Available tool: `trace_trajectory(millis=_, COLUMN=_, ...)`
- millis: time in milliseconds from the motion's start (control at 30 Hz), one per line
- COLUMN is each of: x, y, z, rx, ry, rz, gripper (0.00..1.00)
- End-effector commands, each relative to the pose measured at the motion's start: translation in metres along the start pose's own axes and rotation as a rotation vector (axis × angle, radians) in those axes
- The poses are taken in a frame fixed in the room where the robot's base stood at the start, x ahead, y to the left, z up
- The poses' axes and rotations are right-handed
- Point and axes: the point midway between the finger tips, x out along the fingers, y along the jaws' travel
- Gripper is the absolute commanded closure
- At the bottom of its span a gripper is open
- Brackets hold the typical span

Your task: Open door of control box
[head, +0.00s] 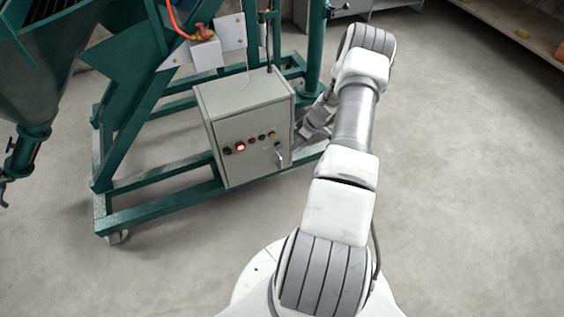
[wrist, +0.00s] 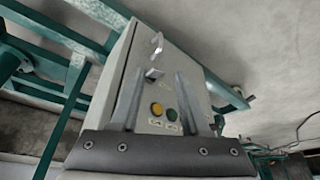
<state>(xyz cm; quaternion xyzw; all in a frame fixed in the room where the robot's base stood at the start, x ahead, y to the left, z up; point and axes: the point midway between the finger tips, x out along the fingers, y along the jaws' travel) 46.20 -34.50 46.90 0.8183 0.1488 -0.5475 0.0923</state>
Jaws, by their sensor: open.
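The control box (head: 248,125) is a light grey metal cabinet on the green machine frame. Its front door (head: 235,168) looks shut and carries a row of buttons and a lit red lamp (head: 241,146). A small metal door handle (head: 279,155) sits near the door's right edge. In the wrist view the box's front (wrist: 135,60) shows two small metal fittings, one (wrist: 157,43) farther out and one (wrist: 153,73) between my fingertips. My gripper (wrist: 159,74) is open in front of the door; contact cannot be told. In the head view my arm mostly hides the gripper.
The green frame (head: 160,203) surrounds the box, with a post (head: 314,45) behind it to the right. A green hopper (head: 30,85) stands at the left. The concrete floor (head: 470,180) to the right is clear. A shelf (head: 520,25) is at the back right.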

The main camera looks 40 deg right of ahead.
Motion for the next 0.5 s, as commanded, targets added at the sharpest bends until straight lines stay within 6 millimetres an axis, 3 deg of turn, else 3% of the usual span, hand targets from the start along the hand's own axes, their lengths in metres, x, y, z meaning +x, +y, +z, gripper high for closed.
trace_trajectory(millis=500, x=0.109, y=-0.001, z=0.001, rx=-0.003, ry=-0.002, rz=-0.001, gripper=0.54)
